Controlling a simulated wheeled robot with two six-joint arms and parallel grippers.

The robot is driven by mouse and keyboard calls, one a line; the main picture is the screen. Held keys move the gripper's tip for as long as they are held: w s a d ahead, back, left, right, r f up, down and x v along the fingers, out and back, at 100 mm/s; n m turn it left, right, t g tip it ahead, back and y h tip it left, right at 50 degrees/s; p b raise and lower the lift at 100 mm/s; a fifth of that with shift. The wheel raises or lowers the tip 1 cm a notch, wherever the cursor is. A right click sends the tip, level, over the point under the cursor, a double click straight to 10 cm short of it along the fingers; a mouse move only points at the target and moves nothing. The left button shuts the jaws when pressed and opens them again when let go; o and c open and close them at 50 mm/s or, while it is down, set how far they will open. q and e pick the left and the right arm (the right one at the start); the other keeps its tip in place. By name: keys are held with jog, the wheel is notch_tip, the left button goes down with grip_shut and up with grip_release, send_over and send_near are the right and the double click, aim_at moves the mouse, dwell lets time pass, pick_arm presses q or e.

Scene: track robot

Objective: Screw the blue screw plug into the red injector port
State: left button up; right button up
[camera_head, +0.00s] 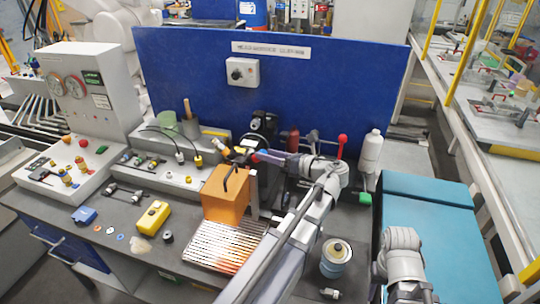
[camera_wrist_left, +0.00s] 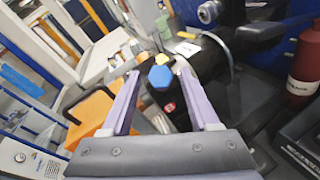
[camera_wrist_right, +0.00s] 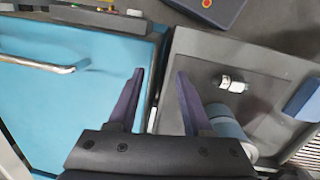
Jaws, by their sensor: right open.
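In the left wrist view the blue hexagonal screw plug (camera_wrist_left: 160,77) sits between and slightly beyond the tips of my left gripper (camera_wrist_left: 160,72). There is a visible gap on both sides, so the fingers look open. A small red spot (camera_wrist_left: 170,107) shows just below the plug; I cannot tell whether it is the red injector port. In the head view my left gripper (camera_head: 252,155) is above and behind the orange box, and the plug is too small to make out. My right gripper (camera_wrist_right: 158,80) is open and empty, above the edge of the teal mat.
The orange box (camera_head: 226,196) stands behind a ribbed metal tray (camera_head: 222,246). A blue panel (camera_head: 270,85) closes off the back. A blue-grey canister (camera_head: 337,262) stands at the front right, left of the teal mat (camera_head: 425,225). A yellow block (camera_head: 153,217) lies left.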

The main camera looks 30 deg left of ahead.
pick_arm(q)
jog(key=shift+o, duration=0.7)
jog(key=d+r+p, duration=0.1)
jog(key=d, duration=0.6)
jog(key=shift+s+d, duration=0.35)
